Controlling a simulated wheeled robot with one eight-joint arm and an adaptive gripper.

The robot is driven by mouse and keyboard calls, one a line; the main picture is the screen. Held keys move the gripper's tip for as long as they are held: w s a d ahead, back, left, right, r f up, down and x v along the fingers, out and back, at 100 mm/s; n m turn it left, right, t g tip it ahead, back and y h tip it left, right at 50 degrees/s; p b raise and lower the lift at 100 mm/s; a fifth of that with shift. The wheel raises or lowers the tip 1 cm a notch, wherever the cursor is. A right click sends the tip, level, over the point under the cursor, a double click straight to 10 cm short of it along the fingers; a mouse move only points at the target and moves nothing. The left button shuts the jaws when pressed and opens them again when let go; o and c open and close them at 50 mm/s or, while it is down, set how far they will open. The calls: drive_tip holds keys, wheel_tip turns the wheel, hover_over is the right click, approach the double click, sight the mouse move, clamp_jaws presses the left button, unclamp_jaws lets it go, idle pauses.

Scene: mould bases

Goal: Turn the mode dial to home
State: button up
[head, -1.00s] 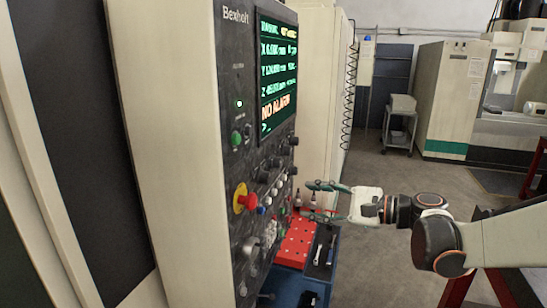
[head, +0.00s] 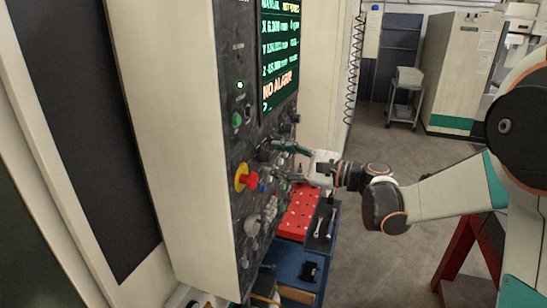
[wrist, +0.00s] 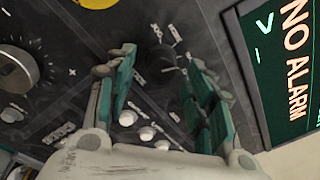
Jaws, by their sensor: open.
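The control panel (head: 228,150) carries knobs, buttons and a screen (head: 279,50) reading NO ALARM. In the wrist view, a dark dial (wrist: 163,57) with small labels around it sits between and beyond my fingertips. I take it for the mode dial; its labels and pointer are too small to read. My gripper (head: 274,160) is at the panel, and its fingers hide part of the controls there. The wrist view shows its green-padded fingers (wrist: 160,75) open, one on each side of the dial. I cannot tell whether they touch it.
A red emergency button (head: 250,180) on a yellow base is left of my gripper. A larger knob (wrist: 14,68) and several white buttons (wrist: 146,133) are near the fingers. Below stands a blue cart (head: 288,262) with a red perforated block (head: 298,213).

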drive_tip(key=shift+x, duration=0.85)
drive_tip(key=c, duration=1.1)
drive_tip(key=n+b, duration=0.2)
drive_tip(key=n, duration=0.1)
drive_tip(key=shift+f+n+b, duration=0.15)
drive_tip(key=shift+n+b, duration=0.15)
drive_tip(key=shift+n, duration=0.1)
drive_tip(key=shift+n+y+b, duration=0.3)
drive_tip(key=shift+n+b, duration=0.65)
drive_tip(key=shift+n, duration=1.15)
